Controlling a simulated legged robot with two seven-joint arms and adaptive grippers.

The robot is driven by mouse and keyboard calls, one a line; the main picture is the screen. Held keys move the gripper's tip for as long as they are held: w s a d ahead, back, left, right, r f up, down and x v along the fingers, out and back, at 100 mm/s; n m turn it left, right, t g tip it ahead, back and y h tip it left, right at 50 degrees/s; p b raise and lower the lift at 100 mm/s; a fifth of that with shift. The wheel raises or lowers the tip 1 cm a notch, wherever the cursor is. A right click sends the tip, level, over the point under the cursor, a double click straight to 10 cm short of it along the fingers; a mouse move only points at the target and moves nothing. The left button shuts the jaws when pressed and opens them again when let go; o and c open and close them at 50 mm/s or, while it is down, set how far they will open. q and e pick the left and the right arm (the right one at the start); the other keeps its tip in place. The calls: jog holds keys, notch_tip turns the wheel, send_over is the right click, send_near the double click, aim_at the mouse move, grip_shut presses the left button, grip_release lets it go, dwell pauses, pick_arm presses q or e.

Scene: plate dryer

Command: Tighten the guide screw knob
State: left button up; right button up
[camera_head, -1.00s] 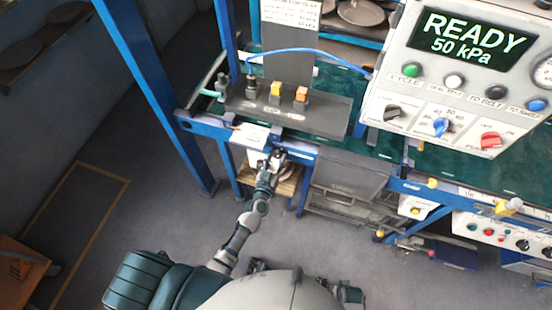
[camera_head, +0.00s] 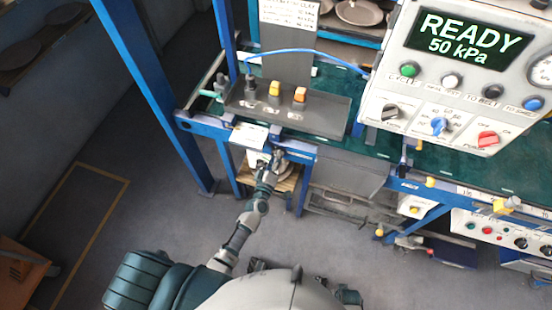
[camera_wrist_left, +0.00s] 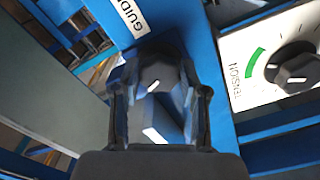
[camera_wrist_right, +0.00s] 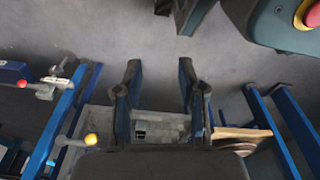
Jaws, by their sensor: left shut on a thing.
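The guide screw knob (camera_wrist_left: 157,78) is dark with a white mark, in the left wrist view. It sits between the fingers of my left gripper (camera_wrist_left: 160,92), which is shut on it. In the head view my left gripper (camera_head: 277,157) is at the blue front rail and hides the knob. In the right wrist view my right gripper (camera_wrist_right: 159,72) is open and empty, its fingers wide apart. I cannot make it out in the head view.
A black tension knob (camera_wrist_left: 293,67) on a white panel with a green arc is right of the guide knob. A control box (camera_head: 455,75) reads "READY 50 kPa". Floor (camera_head: 130,215) at left is clear.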

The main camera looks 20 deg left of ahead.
pick_arm(q)
jog(key=shift+s+f+n+b, duration=0.1)
jog(key=shift+n+b, duration=0.4)
jog(key=shift+n, duration=3.2)
pick_arm(e)
jog(key=shift+w+a+r, duration=0.1)
jog(key=shift+w+r, duration=0.3)
jog(key=shift+r, duration=0.25)
jog(key=shift+w+a+r, duration=0.1)
jog(key=shift+w+r, duration=0.3)
jog(key=shift+r, duration=0.2)
jog(key=shift+d, duration=0.1)
pick_arm(q)
jog(key=o, duration=1.1)
jog(key=shift+o, duration=0.2)
jog(key=shift+a, duration=0.1)
pick_arm(e)
jog(key=shift+w, duration=0.15)
jog(key=shift+r, duration=0.1)
pick_arm(q)
jog(key=s, duration=1.2)
jog(key=shift+a, duration=0.2)
